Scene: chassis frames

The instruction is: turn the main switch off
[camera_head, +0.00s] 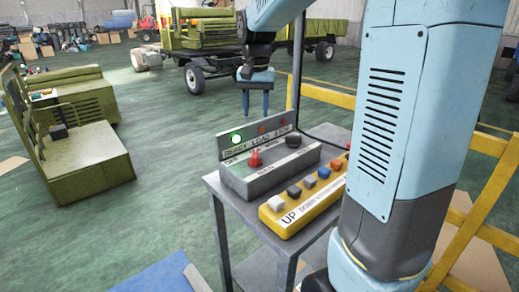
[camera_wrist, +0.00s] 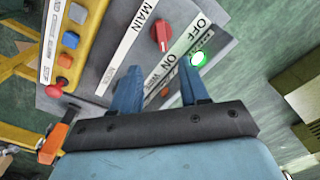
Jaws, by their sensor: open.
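The main switch is a red rotary knob (camera_head: 255,158) on the grey control box (camera_head: 270,178). In the wrist view the red knob (camera_wrist: 162,33) sits by the white plates lettered MAIN, ON and OFF. I cannot tell for certain which word it points at. A green lamp (camera_head: 236,138) is lit on the upright panel behind it and also shows in the wrist view (camera_wrist: 198,60). My gripper (camera_head: 256,115) is open and empty, with two blue fingers pointing down, above and beyond the box. In the wrist view the fingers (camera_wrist: 157,80) are apart from the knob.
A yellow button box (camera_head: 283,225) with several coloured buttons stands in front of the grey box on a grey stand. A black knob (camera_head: 293,139) is beside the red one. Yellow railing (camera_head: 485,210) is at right. Green floor is open at left, with an olive-green machine (camera_head: 90,160).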

